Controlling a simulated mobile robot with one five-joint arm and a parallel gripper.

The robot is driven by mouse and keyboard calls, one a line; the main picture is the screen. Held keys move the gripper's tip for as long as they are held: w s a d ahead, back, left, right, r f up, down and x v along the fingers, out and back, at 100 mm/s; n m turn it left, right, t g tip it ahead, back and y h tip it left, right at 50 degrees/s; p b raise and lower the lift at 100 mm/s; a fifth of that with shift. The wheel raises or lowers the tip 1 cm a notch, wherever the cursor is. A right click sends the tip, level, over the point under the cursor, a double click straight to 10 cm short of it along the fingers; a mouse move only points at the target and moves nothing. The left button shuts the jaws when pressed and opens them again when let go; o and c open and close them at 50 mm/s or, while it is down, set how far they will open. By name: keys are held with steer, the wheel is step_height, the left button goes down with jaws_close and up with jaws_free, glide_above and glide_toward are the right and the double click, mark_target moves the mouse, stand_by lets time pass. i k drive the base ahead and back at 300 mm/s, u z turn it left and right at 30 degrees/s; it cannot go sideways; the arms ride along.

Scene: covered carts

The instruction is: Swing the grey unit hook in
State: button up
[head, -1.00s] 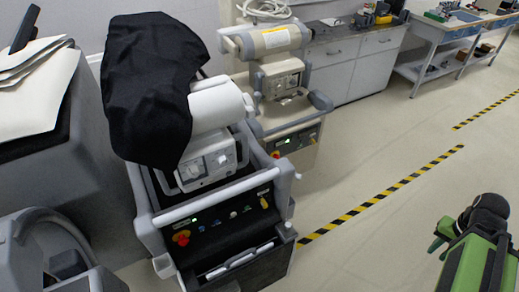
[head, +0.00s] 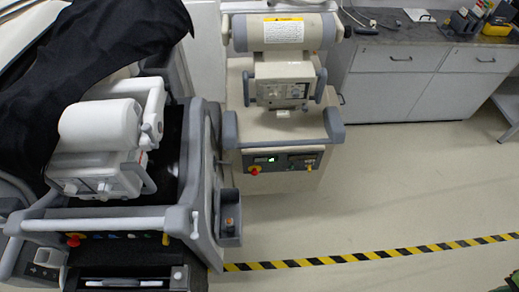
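The grey unit (head: 205,170) is a cart at the left in the head view, with dark grey sides and a white cylinder head (head: 100,132) on top. A black cloth (head: 95,60) drapes over its back left part. A light push bar (head: 100,222) crosses its front above a panel with a red knob. A small pale piece (head: 195,222) stands at the bar's right end; I cannot tell whether it is the hook. No hook is clearly made out. My gripper is not in view.
A beige cart (head: 260,130) with a cylinder head stands behind, right of the grey unit. Grey cabinets (head: 400,85) line the back wall. A yellow-black floor stripe (head: 370,255) runs across the front. The pale floor (head: 420,180) at the right is clear.

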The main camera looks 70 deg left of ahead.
mark_target(225, 163)
steer(key=i, duration=0.9)
steer(key=z, duration=5.5)
steer(key=i, duration=0.1)
steer(key=z, duration=3.2)
steer(key=i, duration=1)
steer(key=u, duration=0.05)
